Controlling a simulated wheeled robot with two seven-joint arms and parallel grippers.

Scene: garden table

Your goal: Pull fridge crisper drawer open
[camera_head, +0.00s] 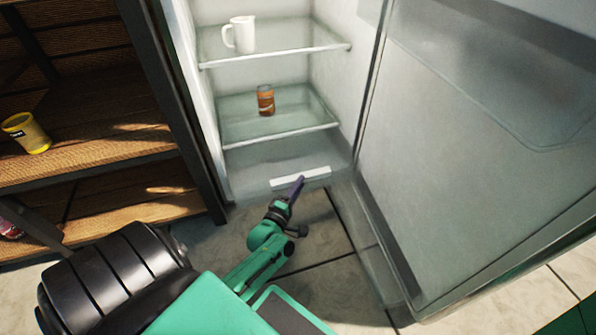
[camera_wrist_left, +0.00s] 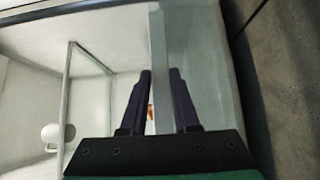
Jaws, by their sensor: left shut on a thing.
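The fridge crisper drawer (camera_head: 250,172) is the clear, pale box at the bottom of the open fridge, below the lower shelf. Its white bar handle (camera_head: 314,173) runs across the front. My left gripper (camera_head: 298,181) reaches up from below and is shut on the handle, with its dark fingers over the bar. In the left wrist view, the two fingers (camera_wrist_left: 160,75) stand on either side of the pale handle bar (camera_wrist_left: 158,45). The drawer front looks about flush with the fridge opening. My right gripper is out of view.
The fridge door (camera_head: 470,180) stands wide open on the right. A white mug (camera_head: 243,35) is on the upper shelf and an orange-brown can (camera_head: 265,101) on the lower one. A wooden rack (camera_head: 90,150) with a yellow tub (camera_head: 27,135) stands left. Tiled floor before the drawer is clear.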

